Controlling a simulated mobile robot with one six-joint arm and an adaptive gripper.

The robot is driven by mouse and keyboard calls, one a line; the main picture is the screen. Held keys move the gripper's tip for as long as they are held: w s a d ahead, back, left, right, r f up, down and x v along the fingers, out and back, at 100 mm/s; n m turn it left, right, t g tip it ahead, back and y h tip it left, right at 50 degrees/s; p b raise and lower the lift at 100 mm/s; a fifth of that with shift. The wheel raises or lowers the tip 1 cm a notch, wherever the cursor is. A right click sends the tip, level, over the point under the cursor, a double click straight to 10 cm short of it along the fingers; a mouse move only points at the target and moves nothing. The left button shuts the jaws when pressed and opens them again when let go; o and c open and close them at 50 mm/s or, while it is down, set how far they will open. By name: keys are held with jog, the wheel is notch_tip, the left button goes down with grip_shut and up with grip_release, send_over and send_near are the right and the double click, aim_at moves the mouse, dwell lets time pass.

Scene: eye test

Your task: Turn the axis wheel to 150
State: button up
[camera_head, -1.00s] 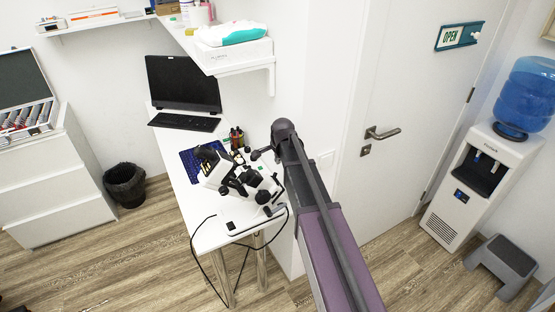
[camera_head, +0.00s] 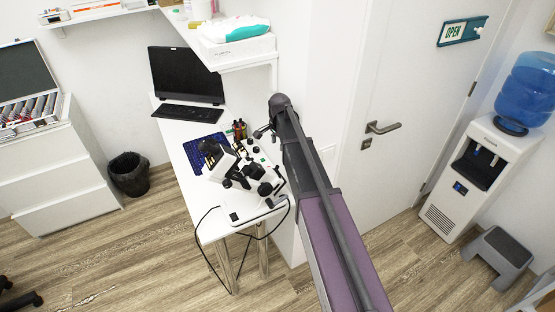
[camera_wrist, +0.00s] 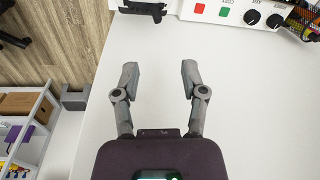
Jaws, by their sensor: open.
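A white and black optical instrument (camera_head: 240,172) stands on the narrow white desk (camera_head: 212,228). It has several dark round knobs, and I cannot tell which one is the axis wheel. In the wrist view a white panel (camera_wrist: 208,10) lies at the top edge, with a red button, a green button and two black knobs (camera_wrist: 263,18). Its small labels are too blurred to read surely. My gripper (camera_wrist: 159,67) is open and empty above bare desk top, apart from the panel. In the head view my arm hides most of it.
A blue mat (camera_head: 203,150), small bottles (camera_head: 239,129) and a monitor (camera_head: 186,75) with a keyboard (camera_head: 187,113) are on the desk. A shelf (camera_head: 246,63) hangs above. A cable (camera_head: 207,255) hangs off the front edge. The wall and door (camera_head: 400,120) are close on the right.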

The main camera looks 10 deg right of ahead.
aim_at(277, 168)
jog(key=shift+w+r+n+g+p, duration=0.4)
jog(key=shift+w+r+g, duration=0.2)
jog(key=shift+r, duration=0.15)
jog(key=shift+f, duration=0.2)
notch_tip(277, 168, down, 13)
jog(key=b, duration=1.4)
jog(key=shift+f, duration=0.2)
grip_shut()
